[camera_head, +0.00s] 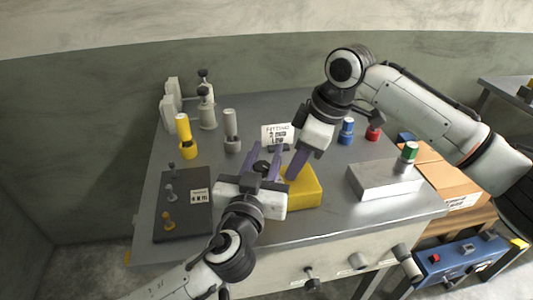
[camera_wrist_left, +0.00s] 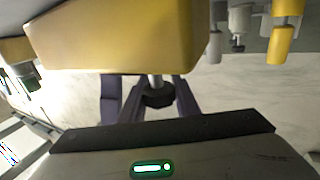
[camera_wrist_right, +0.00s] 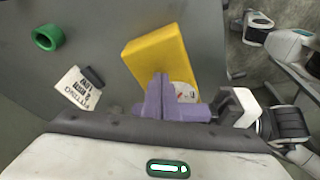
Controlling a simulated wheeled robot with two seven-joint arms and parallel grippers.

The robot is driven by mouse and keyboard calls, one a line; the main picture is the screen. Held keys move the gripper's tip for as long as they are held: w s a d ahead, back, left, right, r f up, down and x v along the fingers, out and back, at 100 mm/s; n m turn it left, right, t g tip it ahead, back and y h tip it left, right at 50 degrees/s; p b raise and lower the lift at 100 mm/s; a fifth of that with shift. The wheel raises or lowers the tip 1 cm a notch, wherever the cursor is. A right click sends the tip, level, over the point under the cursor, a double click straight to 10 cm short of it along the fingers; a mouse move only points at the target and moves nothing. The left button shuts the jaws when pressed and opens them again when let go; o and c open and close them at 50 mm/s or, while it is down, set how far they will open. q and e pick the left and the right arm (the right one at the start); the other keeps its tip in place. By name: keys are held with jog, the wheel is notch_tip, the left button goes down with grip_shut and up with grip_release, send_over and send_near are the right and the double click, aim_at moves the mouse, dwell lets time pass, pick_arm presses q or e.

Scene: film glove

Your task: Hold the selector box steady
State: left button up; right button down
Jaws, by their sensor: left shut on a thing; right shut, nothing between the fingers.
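The yellow selector box (camera_head: 303,190) sits on the grey table near its middle. A black knob (camera_head: 262,167) is at its left side; in the left wrist view the knob (camera_wrist_left: 157,96) stands on a metal shaft. My left gripper (camera_head: 268,160) has its purple fingers shut around this knob. My right gripper (camera_head: 293,173) is shut and empty, its fingertips at the box's upper left. In the right wrist view the fingers (camera_wrist_right: 162,98) overlap the box (camera_wrist_right: 160,58); I cannot tell if they touch it. My left gripper hides part of the box's near left side.
A dark board (camera_head: 183,205) with small pegs lies at left. Yellow (camera_head: 184,137) and grey (camera_head: 231,130) bottles stand behind. A metal box (camera_head: 385,180) with a green-capped piece (camera_head: 408,155) is at right. The front middle of the table is clear.

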pick_arm(q)
jog(key=shift+a+n+y, duration=0.25)
jog(key=shift+n+y, duration=0.5)
jog(key=shift+y, duration=0.45)
jog(key=shift+a+n+y, duration=0.2)
jog(key=shift+n+y, duration=0.6)
jog(key=shift+y, duration=0.4)
jog(key=shift+a+n+y, duration=0.25)
jog(key=shift+n+y, duration=0.5)
jog(key=shift+y, duration=0.45)
jog(key=o, duration=1.1)
jog(key=shift+c, duration=0.2)
jog(key=shift+h, duration=0.3)
